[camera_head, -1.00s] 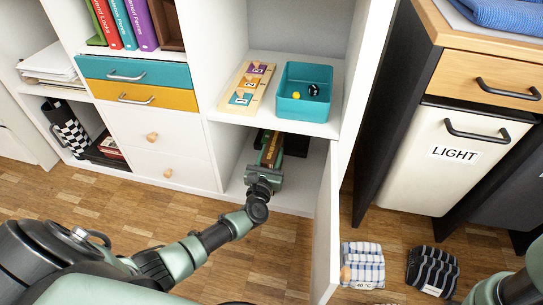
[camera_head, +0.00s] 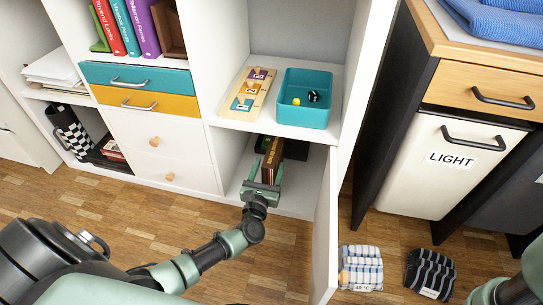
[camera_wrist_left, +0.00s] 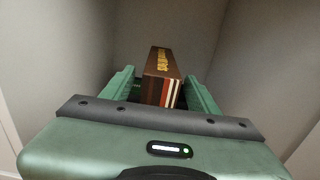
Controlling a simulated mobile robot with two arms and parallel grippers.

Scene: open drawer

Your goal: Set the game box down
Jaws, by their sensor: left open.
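The game box (camera_head: 273,158) is dark brown with yellow lettering and stands in the open lower compartment of the white cabinet (camera_head: 232,180). The wrist view shows its narrow end (camera_wrist_left: 160,92), with red and cream stripes, towards me. My left gripper (camera_head: 264,183) is at the front of this compartment, behind the box's near end. In the wrist view its open fingers (camera_wrist_left: 160,88) lie on either side of the box, with a gap visible at the right. The box's underside is hidden. My right arm shows at the lower right, its gripper out of view.
A dark object (camera_head: 296,149) lies beside the box in the compartment. The open cabinet door (camera_head: 326,235) stands close to the right of my left arm. Above are a teal bin (camera_head: 305,112) and a wooden puzzle board (camera_head: 245,98). Folded cloths (camera_head: 361,267) lie on the floor.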

